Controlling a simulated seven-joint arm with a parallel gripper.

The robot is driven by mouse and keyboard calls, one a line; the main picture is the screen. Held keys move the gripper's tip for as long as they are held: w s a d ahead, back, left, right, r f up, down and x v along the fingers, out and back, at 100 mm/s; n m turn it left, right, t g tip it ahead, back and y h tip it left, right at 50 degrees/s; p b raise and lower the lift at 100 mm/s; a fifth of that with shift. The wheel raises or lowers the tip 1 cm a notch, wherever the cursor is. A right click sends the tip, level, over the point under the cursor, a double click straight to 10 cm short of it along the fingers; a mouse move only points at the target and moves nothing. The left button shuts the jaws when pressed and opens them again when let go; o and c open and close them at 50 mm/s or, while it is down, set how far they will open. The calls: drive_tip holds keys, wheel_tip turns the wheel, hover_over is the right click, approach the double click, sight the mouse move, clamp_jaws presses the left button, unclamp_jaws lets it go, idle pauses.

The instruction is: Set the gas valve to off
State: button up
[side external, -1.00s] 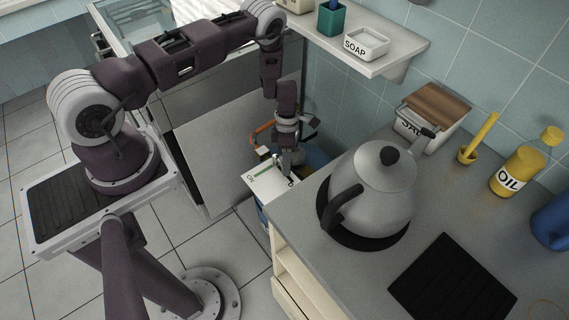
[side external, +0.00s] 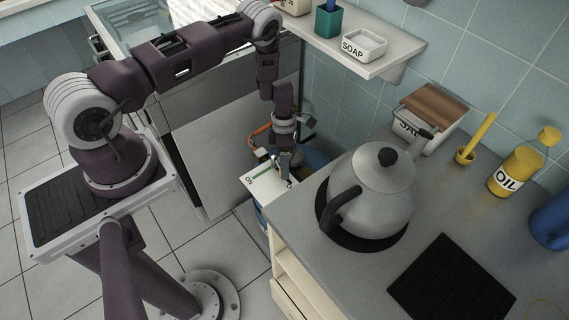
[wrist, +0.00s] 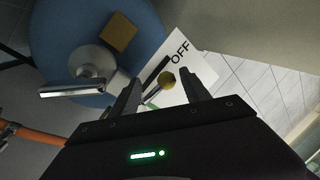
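A white plate (side external: 262,183) with a green mark lies beside the counter in the side view. The wrist view shows the word OFF on the white plate (wrist: 190,55). My gripper (side external: 284,176) points down at the plate. The valve's setting cannot be read.
A blue round body (wrist: 60,40) with a brass block (wrist: 118,33) and silver fitting (wrist: 72,87) lies beside the plate. An orange hose (wrist: 30,135) runs nearby. A kettle (side external: 375,185) stands on the counter (side external: 310,255) close to the right. A shelf (side external: 390,62) is above.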

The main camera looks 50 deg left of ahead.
drive_tip(key=v, duration=0.7)
drive_tip(key=shift+d+r, duration=0.1)
drive_tip(key=shift+c, duration=1.3)
drive_tip(key=s+r+y, duration=0.1)
drive_tip(key=s+d+r+n+g+y, duration=0.1)
drive_tip(key=s+r, duration=0.1)
drive_tip(key=s+r+n+y, duration=0.1)
drive_tip(key=r+y, duration=0.1)
drive_tip(key=shift+s+d+g, duration=0.2)
drive_tip(key=shift+d+g, duration=0.15)
drive_tip(key=shift+g, duration=0.05)
clamp_jaws()
drive_tip(key=x, duration=0.9)
drive_tip(key=shift+s+a+f, duration=0.2)
drive_tip(key=shift+a+f, duration=0.05)
drive_tip(key=shift+f, duration=0.05)
drive_tip(key=shift+w+d+f, duration=0.25)
drive_tip(key=shift+w+d, duration=0.05)
drive_tip(key=shift+w, duration=0.25)
drive_tip(key=shift+w+d+f, duration=0.25)
drive_tip(key=shift+w, duration=0.35)
drive_tip(key=shift+w+d+f, duration=0.2)
drive_tip(key=shift+w+d, duration=0.1)
drive_tip(key=shift+w, duration=0.3)
